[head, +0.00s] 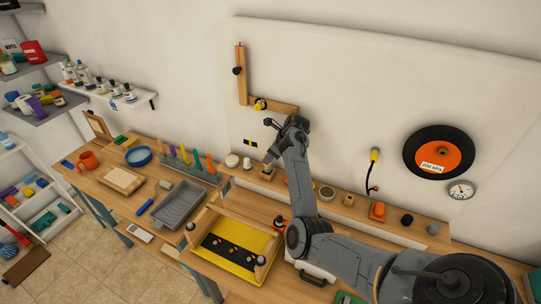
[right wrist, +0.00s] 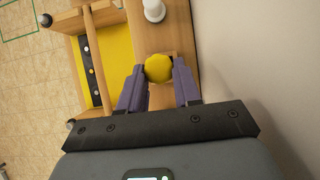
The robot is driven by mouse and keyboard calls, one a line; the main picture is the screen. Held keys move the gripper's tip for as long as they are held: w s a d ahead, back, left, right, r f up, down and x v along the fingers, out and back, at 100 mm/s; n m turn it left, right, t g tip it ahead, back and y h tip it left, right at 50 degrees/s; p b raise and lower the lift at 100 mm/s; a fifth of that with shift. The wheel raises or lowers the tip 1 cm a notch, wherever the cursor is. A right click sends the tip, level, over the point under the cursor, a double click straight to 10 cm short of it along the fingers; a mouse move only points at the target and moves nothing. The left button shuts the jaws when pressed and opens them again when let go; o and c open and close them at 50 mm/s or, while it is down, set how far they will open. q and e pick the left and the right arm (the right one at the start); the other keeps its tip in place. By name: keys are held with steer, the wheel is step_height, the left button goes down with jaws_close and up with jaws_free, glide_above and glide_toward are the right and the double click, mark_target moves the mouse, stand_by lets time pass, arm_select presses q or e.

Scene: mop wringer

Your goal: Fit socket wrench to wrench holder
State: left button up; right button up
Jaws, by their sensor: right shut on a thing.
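In the right wrist view, a round yellow knob-like top (right wrist: 159,68), which looks like the end of the socket wrench, sits between the two purple fingers of my right gripper (right wrist: 160,84). The fingers are shut on its sides. The rest of the wrench is hidden below the knob. In the head view, my right gripper (head: 269,160) points down at the narrow wooden wall shelf. A small wooden block (head: 266,175) shows just under the fingertips and may be the wrench holder. I cannot tell whether the wrench touches it. My left gripper is not in view.
White-lidded jars (head: 232,160) stand on the shelf left of my right gripper. A yellow tray with a black strip (head: 232,247) lies on the bench in front. A wooden L-shaped bracket (head: 242,80) hangs on the wall above. A grey tray (head: 180,205) lies further left.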

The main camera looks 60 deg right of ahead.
steer(key=shift+f, duration=1.15)
steer(key=shift+f, duration=0.1)
stand_by(0.6)
steer(key=o, duration=1.1)
